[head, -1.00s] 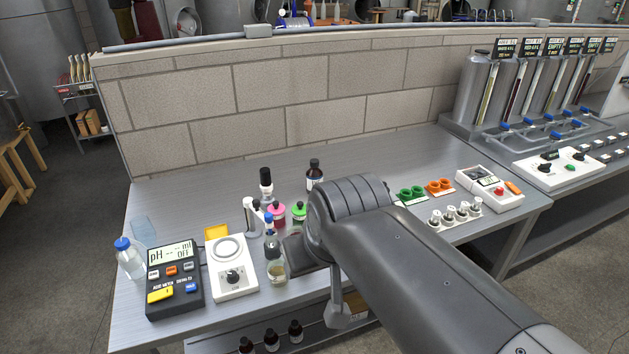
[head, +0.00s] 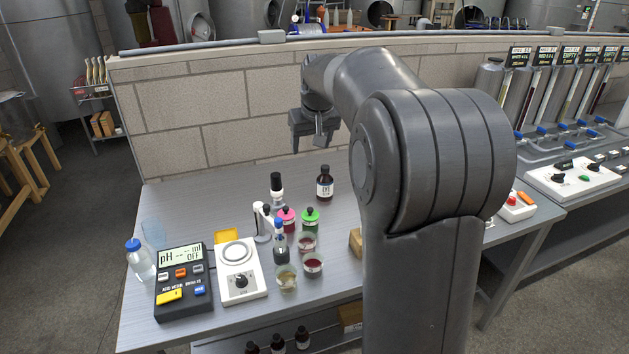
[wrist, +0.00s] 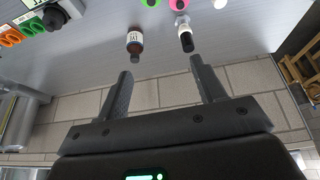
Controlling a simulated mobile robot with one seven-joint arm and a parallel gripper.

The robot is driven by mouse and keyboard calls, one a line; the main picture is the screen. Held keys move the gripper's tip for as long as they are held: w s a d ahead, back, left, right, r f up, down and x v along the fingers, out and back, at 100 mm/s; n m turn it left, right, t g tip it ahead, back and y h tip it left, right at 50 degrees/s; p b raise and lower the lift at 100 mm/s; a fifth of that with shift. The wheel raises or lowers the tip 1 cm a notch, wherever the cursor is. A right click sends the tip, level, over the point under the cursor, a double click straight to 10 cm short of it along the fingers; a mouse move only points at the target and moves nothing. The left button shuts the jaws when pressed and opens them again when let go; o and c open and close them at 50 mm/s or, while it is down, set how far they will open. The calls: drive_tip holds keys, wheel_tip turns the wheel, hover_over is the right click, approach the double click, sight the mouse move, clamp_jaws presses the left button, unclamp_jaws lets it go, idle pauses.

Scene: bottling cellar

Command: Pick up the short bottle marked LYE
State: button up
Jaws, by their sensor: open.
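A short brown bottle (head: 325,184) with a dark cap and a white label stands upright at the back of the bench. In the wrist view the same brown bottle (wrist: 135,43) shows a label that seems to read LYE, seen upside down. My gripper (head: 307,146) is raised above the bench, in front of the block wall and above the bottle in the picture. In the wrist view my gripper (wrist: 161,66) has its fingers wide apart with nothing between them. The bottle is beyond the fingertips, nearer the left one, and apart from them.
A black-capped bottle (head: 276,187) stands left of the brown one. A pH meter (head: 182,282) and white stirrer (head: 238,272) are at left. The block wall (head: 220,110) closes the back.

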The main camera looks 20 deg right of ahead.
drive_tip(key=w+d+f, duration=0.5)
drive_tip(key=w, duration=0.4)
approach(326, 167)
drive_tip(key=x, duration=0.6)
drive_tip(key=shift+s+a+f, duration=0.1)
drive_tip(key=shift+s+f, duration=0.1)
drive_tip(key=shift+s, duration=0.1)
drive_tip(key=shift+w+x, duration=0.15)
drive_tip(key=shift+x, duration=1.1)
drive_tip(key=shift+w+x, duration=0.15)
drive_tip(key=shift+x, duration=1.1)
drive_tip(key=shift+r, duration=0.15)
drive_tip(key=shift+c, duration=0.2)
clamp_jaws()
